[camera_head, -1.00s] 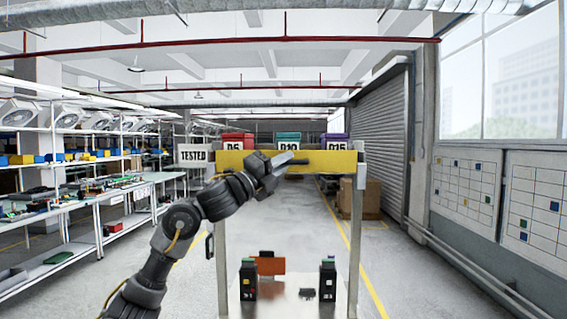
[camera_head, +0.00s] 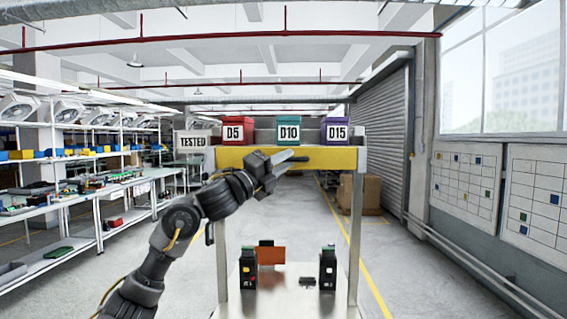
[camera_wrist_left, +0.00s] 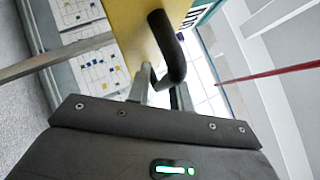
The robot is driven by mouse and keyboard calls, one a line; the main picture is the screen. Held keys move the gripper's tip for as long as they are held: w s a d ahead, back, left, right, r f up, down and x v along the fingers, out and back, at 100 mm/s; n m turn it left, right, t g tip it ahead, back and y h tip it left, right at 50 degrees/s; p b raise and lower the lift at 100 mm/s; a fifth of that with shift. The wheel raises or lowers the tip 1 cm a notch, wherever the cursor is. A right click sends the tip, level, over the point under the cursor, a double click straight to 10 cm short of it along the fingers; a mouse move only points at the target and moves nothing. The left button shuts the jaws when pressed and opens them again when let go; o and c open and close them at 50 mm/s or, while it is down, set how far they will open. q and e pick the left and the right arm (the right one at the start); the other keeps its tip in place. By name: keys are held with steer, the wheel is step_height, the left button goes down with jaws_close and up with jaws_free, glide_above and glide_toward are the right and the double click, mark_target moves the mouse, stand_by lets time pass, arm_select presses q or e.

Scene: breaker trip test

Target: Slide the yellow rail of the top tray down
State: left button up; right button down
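The yellow rail (camera_head: 335,160) runs across the front of the top tray, between two grey posts. Its curved black handle (camera_wrist_left: 178,55) sticks out from the yellow face in the left wrist view. My left gripper (camera_wrist_left: 162,90) is at that handle, with a finger on each side of its near end, and looks closed on it. In the head view the left gripper (camera_head: 292,159) lies in front of the rail, right of its middle. Three boxes stand on the tray behind the rail: red D5 (camera_head: 236,131), green D10 (camera_head: 289,132) and purple D15 (camera_head: 335,132). My right gripper is out of view.
Below, black breakers (camera_head: 247,270) (camera_head: 328,268) and an orange piece (camera_head: 270,255) are on the lower tabletop (camera_head: 290,303). Space between rail and breakers looks clear.

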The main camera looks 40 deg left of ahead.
arm_select(q)
steer(key=b+v, duration=0.6)
steer(key=v, duration=0.5)
steer(key=shift+b, duration=0.35)
stand_by(0.5)
